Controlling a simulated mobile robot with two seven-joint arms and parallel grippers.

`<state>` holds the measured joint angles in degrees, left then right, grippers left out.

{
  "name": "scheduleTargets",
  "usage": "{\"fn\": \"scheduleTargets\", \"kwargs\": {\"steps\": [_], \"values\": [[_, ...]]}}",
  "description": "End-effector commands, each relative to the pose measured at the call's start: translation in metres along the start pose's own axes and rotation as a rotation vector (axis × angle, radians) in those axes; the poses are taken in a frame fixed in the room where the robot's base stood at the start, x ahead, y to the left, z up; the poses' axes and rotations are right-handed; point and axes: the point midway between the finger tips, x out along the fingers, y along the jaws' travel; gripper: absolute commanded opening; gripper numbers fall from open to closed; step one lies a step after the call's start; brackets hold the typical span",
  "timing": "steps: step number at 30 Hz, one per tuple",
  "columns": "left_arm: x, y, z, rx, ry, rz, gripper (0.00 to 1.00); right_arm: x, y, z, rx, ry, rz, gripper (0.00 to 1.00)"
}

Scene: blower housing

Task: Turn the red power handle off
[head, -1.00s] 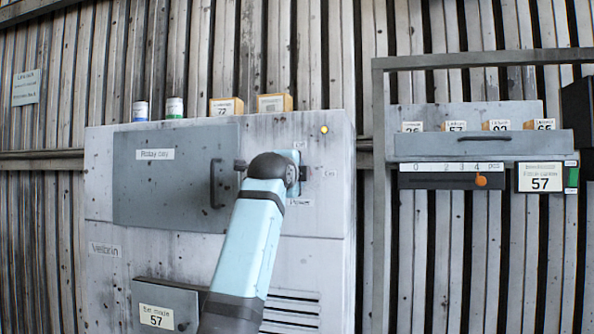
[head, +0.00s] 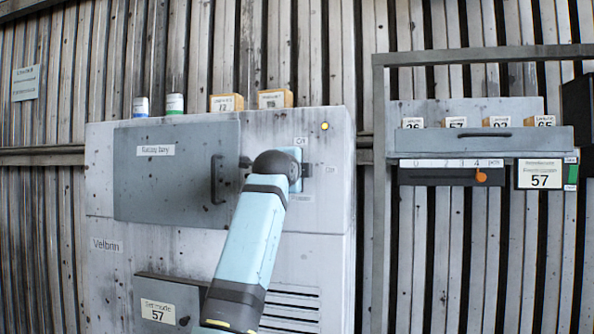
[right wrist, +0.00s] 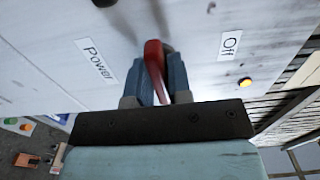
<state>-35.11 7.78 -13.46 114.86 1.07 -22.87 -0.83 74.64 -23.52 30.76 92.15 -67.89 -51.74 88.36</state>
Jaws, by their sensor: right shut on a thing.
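The red power handle (right wrist: 155,68) shows in the right wrist view, between the two fingers of my right gripper (right wrist: 160,78), which is shut on it. The handle's exact angle is hard to tell. My left gripper is in neither view.
A yellow lamp (head: 324,126) is on the grey cabinet (head: 320,230), near its top right. A grey door (head: 165,195) with a dark pull handle (head: 216,180) is left of my wrist. A rack (head: 480,140) with an orange-knobbed slider (head: 481,175) stands at right.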

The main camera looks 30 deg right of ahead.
Motion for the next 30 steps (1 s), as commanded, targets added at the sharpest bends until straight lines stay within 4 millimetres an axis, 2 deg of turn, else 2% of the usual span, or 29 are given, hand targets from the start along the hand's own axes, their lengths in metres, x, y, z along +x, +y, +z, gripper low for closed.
{"fn": "scheduleTargets", "kwargs": {"steps": [11, 17, 30], "values": [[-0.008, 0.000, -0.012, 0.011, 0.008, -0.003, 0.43, 0.000, -0.007, -0.002, -0.162, 0.003, -0.009, 0.00], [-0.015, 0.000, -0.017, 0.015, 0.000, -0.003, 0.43, 0.000, -0.009, -0.002, -0.339, 0.004, -0.011, 0.00], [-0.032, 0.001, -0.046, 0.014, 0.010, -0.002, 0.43, 0.000, -0.011, -0.002, -0.757, 0.008, -0.013, 0.00]]}}
